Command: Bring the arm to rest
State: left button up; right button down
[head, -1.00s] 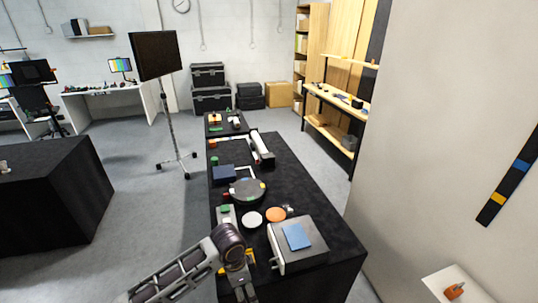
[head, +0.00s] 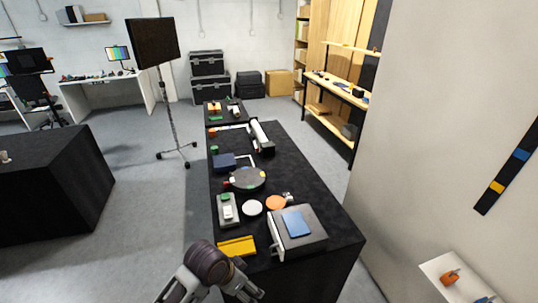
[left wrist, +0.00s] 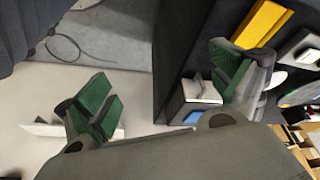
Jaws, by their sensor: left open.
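My left arm comes in at the bottom of the head view, its dark rounded joint at the front edge of the black table (head: 315,190). My left gripper (head: 246,284) hangs low at the table's near end, partly cut off by the frame. In the left wrist view the left gripper (left wrist: 162,85) has its green-padded fingers wide apart with nothing between them. Its finger at right overlaps the view of the table's items; the other is over pale floor. My right gripper is in no view.
Near the arm are a yellow block (head: 237,246), a grey box with a blue pad (head: 297,223), a white disc (head: 252,208) and an orange disc (head: 276,203). A wall stands at right. Open grey floor (head: 150,235) lies left of the table.

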pick_arm(q)
jog(key=shift+s+a+n+t+y, duration=0.25)
jog(key=shift+s+a+n+y, duration=0.45)
jog(key=shift+s+a+n, duration=2.1)
jog(key=shift+s+a+n+t+y, duration=0.25)
jog(key=shift+s+a+n+y, duration=0.65)
jog(key=shift+a, duration=3.75)
jog(key=s+f+g, duration=0.1)
jog(key=s+f, duration=0.2)
jog(key=f, duration=3.1)
jog(key=s+a+f, duration=0.2)
jog(key=s+f, duration=0.7)
jog(key=s, duration=0.2)
jog(key=s+a+f+g, duration=0.1)
jog(key=s+a+f, duration=0.1)
jog(key=s+f, duration=0.8)
jog(key=shift+s+f+m+g, duration=0.2)
jog(key=shift+s+m+g, duration=0.15)
jog(key=shift+s, duration=0.25)
